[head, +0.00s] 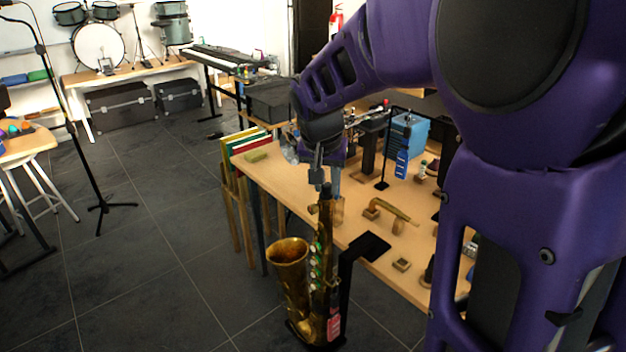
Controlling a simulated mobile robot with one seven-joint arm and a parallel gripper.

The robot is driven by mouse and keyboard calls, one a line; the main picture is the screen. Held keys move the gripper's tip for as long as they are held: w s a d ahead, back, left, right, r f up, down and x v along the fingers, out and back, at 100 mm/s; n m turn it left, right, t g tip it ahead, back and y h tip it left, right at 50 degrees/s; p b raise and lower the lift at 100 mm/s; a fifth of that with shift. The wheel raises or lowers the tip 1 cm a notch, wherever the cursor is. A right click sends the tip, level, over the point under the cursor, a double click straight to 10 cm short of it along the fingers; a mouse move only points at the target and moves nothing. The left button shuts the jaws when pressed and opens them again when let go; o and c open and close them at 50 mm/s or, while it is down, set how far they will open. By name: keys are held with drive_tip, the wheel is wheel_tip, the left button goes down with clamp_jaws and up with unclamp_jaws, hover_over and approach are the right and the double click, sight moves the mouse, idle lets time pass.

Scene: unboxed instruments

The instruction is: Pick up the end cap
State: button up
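A brass saxophone (291,272) stands upright at the front edge of the workbench, on a dark stand. A small black piece, apparently the end cap (327,189), sits at the top of its body tube. My gripper (326,181) points down right at this black piece, with one grey finger on its left and one on its right. The fingers look spread about it, but at this size I cannot tell whether they touch it.
The wooden workbench (290,188) holds a curved brass neck (392,210) on wooden supports, a blue case (408,133), a small wooden block (401,264) and a black stand plate (370,246). A microphone stand (88,175) is at left. The tiled floor (150,260) is open there.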

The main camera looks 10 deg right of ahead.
clamp_jaws()
